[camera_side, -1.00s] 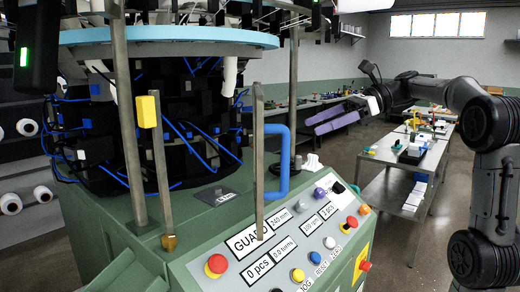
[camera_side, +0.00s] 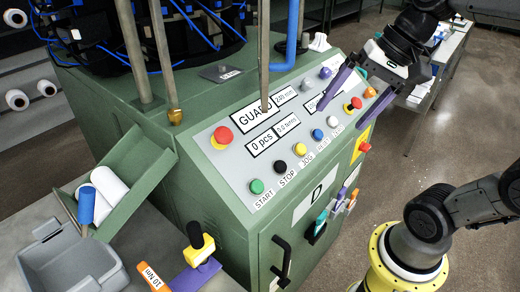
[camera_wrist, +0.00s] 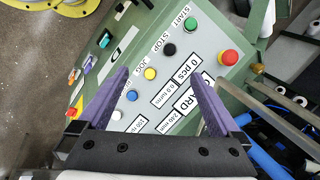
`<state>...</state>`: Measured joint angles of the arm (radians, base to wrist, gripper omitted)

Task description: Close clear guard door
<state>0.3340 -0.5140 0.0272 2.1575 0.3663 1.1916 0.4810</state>
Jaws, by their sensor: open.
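The clear pane of the guard door is hard to make out. An upright metal bar (camera_side: 264,50) with a blue handle (camera_side: 292,32) beside it rises behind the control panel (camera_side: 235,165); the handle's top is cut off in the side view. Another metal bar (camera_side: 163,60) stands to its left. I cannot tell how far the door stands open. My gripper (camera_side: 354,117) has two purple fingers, spread apart and empty, above the right part of the panel, right of the handle and apart from it. In the wrist view my gripper (camera_wrist: 159,75) points down over the panel buttons.
The panel carries several buttons and a red emergency knob (camera_side: 222,136). A green chute (camera_side: 140,165) with rolls and a grey bin (camera_side: 75,262) lie at front left. A yellow-handled tool (camera_side: 202,248) stands at the front. Open floor lies to the right.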

